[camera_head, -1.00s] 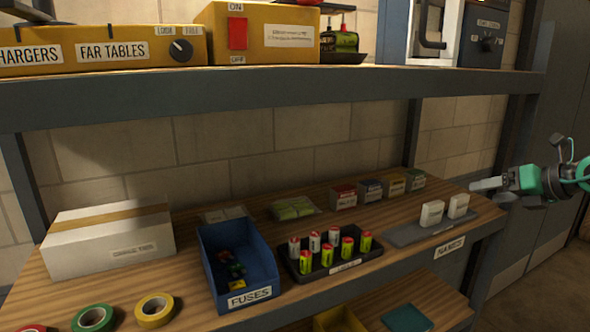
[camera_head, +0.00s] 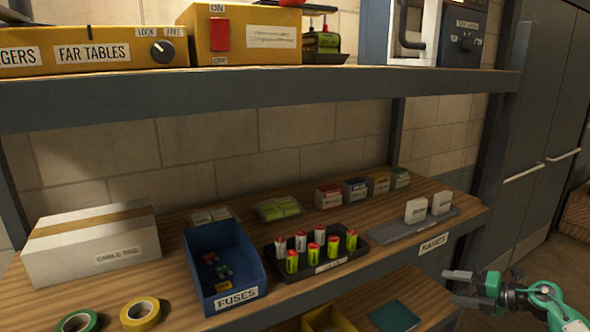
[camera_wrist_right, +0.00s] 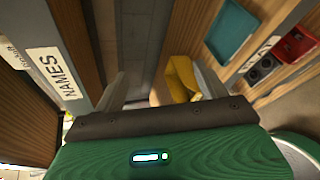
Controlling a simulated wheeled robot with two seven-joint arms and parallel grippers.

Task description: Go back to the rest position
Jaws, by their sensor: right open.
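My right gripper (camera_head: 462,287) is open and empty at the lower right of the head view, in front of and below the wooden shelf's right end. In the right wrist view its two fingers (camera_wrist_right: 165,90) stand apart with nothing between them. My left gripper is in neither view.
The wooden shelf (camera_head: 190,275) holds a blue fuse bin (camera_head: 250,273), a black battery tray (camera_head: 275,252), a white box (camera_head: 90,250) and tape rolls (camera_head: 140,313). A yellow bin (camera_wrist_right: 181,78) and teal item (camera_wrist_right: 233,32) sit lower. Grey cabinets (camera_head: 535,120) stand at right.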

